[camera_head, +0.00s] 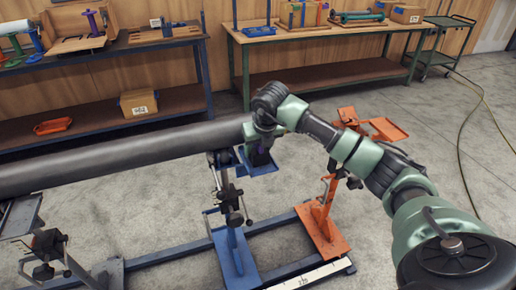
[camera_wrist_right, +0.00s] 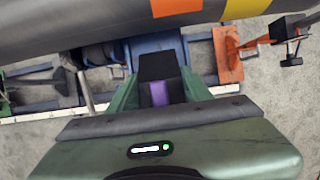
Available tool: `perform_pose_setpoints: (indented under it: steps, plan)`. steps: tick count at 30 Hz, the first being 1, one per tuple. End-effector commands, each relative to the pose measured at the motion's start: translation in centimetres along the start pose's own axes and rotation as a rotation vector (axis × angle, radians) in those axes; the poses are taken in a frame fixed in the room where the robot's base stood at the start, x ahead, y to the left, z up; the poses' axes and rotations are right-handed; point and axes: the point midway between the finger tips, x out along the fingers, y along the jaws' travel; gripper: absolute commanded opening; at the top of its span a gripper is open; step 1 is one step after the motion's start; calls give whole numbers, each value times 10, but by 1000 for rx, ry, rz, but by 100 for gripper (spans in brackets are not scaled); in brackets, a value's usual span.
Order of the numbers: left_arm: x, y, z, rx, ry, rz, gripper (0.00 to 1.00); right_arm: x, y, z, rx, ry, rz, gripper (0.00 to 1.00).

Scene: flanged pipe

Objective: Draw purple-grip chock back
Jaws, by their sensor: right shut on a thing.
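The purple-grip chock shows in the right wrist view as a dark block with a purple band (camera_wrist_right: 159,93), between the green fingers of my right gripper (camera_wrist_right: 160,88). The gripper is shut on it. In the head view my right gripper (camera_head: 260,146) is at the right end of the long grey pipe (camera_head: 120,155), above a blue plate (camera_head: 258,165), and mostly hides the chock. The pipe crosses the top of the wrist view, with orange and yellow bands. I cannot tell whether the chock touches the pipe. My left gripper is not in view.
A blue stand (camera_head: 232,250) under the pipe and an orange stand (camera_head: 322,225) rise from a floor frame. Another orange support (camera_head: 385,128) stands behind my right arm. Workbenches (camera_head: 310,35) line the back wall. Grey floor is open at the right.

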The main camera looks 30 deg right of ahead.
Motion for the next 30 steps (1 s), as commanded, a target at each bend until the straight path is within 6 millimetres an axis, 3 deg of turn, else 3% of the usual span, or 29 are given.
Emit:
perform_pose_setpoints:
  steps: [14,15,17,30]
  plan:
    - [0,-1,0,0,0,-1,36,-1,0,1,0,-1,0,0]
    - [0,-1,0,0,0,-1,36,-1,0,1,0,-1,0,54]
    - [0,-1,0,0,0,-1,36,-1,0,1,0,-1,0,71]
    - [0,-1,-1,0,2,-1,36,0,0,0,-1,1,0,74]
